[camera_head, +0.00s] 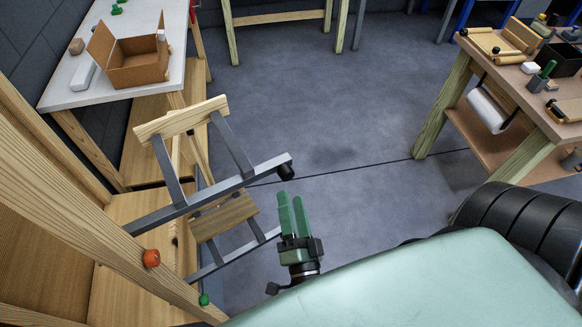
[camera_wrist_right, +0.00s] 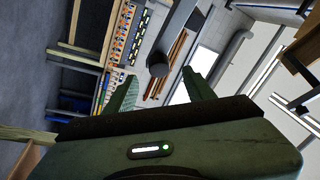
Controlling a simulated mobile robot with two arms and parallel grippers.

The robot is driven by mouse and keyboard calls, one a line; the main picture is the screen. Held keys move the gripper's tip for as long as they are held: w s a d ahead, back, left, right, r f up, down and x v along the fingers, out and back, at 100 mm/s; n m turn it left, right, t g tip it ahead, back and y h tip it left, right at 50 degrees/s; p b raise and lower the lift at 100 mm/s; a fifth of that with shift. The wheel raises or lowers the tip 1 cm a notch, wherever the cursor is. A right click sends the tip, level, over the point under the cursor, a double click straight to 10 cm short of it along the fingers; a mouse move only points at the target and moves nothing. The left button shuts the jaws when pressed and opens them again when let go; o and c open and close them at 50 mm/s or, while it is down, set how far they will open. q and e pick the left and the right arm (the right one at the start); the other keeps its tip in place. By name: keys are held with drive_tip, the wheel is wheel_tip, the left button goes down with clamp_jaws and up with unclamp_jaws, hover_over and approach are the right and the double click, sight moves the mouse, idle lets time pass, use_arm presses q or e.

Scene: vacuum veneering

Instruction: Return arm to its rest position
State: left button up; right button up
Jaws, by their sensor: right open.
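My right gripper (camera_head: 291,196) is open in the head view, its two green fingers pointing up the picture above the floor. In the right wrist view the spread fingers (camera_wrist_right: 160,84) hold nothing. In the head view it is just right of a rack of grey metal bars with wooden slats (camera_head: 222,211), below the black end knob (camera_head: 286,171) of the upper bar. A grey bar with a dark round end (camera_wrist_right: 158,65) shows between the fingers in the wrist view; its distance is unclear. My left gripper is not in view.
A wooden post (camera_head: 95,222) with an orange knob (camera_head: 151,258) stands at left. A white table (camera_head: 65,95) with an open cardboard box (camera_head: 135,73) is behind it. A workbench (camera_head: 545,120) with tools stands at right. The grey floor (camera_head: 345,90) between is clear.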

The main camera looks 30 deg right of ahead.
drive_tip(key=s+a+f+n+g+y+b, duration=0.1)
drive_tip(key=a+f+n+g+y, duration=0.2)
drive_tip(key=f, duration=0.6)
drive_tip(key=s+a+f+n+g+y, duration=0.1)
drive_tip(key=a+f+n+y, duration=0.2)
drive_tip(key=f, duration=0.6)
drive_tip(key=s+a+f+n+g+y+b, duration=0.1)
drive_tip(key=f+n+g+y, duration=0.15)
drive_tip(key=f+n, duration=0.45)
drive_tip(key=s+d+f+n+g, duration=0.2)
drive_tip(key=s+f+g, duration=0.2)
drive_tip(key=s+f, duration=0.5)
drive_tip(key=s+d+f+n+g, duration=0.1)
drive_tip(key=s+d+f+g, duration=0.15)
drive_tip(key=s+f, duration=0.65)
drive_tip(key=s+d+f+n+g+h+b, duration=0.1)
drive_tip(key=s+d+f+n+g, duration=0.1)
drive_tip(key=s+d+f+g, duration=0.3)
wheel_tip(320, 180, down, 4)
drive_tip(key=shift+s+d+r, duration=0.2)
drive_tip(key=shift+s+d, duration=0.35)
drive_tip(key=shift+s, duration=0.6)
